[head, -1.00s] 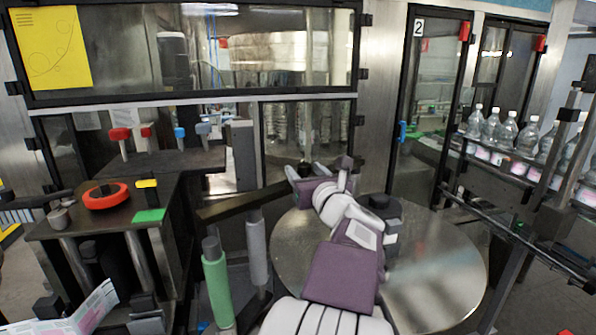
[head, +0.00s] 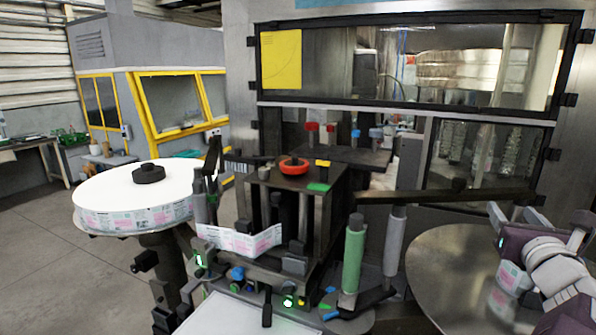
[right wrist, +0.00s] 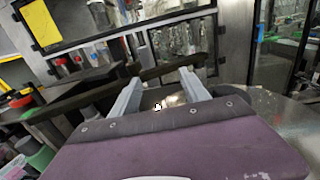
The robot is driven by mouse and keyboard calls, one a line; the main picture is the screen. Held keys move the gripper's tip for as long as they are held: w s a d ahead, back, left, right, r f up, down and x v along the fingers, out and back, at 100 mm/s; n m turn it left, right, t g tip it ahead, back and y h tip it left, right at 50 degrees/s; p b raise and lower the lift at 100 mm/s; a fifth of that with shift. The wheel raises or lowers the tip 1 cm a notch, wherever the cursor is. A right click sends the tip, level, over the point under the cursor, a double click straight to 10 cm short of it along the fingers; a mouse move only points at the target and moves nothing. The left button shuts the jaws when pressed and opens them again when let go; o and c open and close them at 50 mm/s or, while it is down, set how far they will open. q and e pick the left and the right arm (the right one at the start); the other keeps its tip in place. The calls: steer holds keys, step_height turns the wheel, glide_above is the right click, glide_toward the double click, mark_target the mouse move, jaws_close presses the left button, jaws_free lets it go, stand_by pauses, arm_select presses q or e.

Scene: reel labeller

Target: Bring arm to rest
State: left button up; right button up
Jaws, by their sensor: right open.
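My right arm comes in at the lower right of the head view, with its purple and white links over the round metal table (head: 432,262). My right gripper (head: 517,214) is at the upper end of that arm, above the table. In the right wrist view the two grey fingers of the gripper (right wrist: 162,82) stand apart with nothing between them. My left gripper is not in view.
A white label reel (head: 110,186) stands at the left, its label strip (head: 240,241) running to the labeller. A green roller (head: 353,258) and a grey roller (head: 394,241) stand left of the table. A dark bar (head: 430,197) crosses behind the table.

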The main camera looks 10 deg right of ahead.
steer(key=w+a+f+n+g+y, duration=0.2)
steer(key=w+a+f+n+y, duration=0.25)
steer(key=a+f+n, duration=0.5)
steer(key=w+a+f+n+g+y, duration=0.3)
steer(key=a+f+n+y, duration=0.35)
steer(key=a+f, duration=0.5)
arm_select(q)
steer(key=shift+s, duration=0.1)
arm_select(e)
steer(key=s+a+f+n+g, duration=0.3)
steer(key=f+n, duration=0.3)
steer(key=n, duration=0.2)
steer(key=s+a+f+n+g, duration=0.3)
steer(key=s+a+f+n, duration=0.3)
steer(key=n, duration=0.3)
steer(key=s+a+f+n+g+h, duration=0.1)
steer(key=s+a+f+n, duration=0.3)
steer(key=n, duration=0.5)
steer(key=shift+s+a+f+g, duration=0.25)
steer(key=shift+s+f+g, duration=0.05)
steer(key=shift+f+g, duration=0.6)
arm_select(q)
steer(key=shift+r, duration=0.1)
arm_select(e)
steer(key=shift+r, duration=0.15)
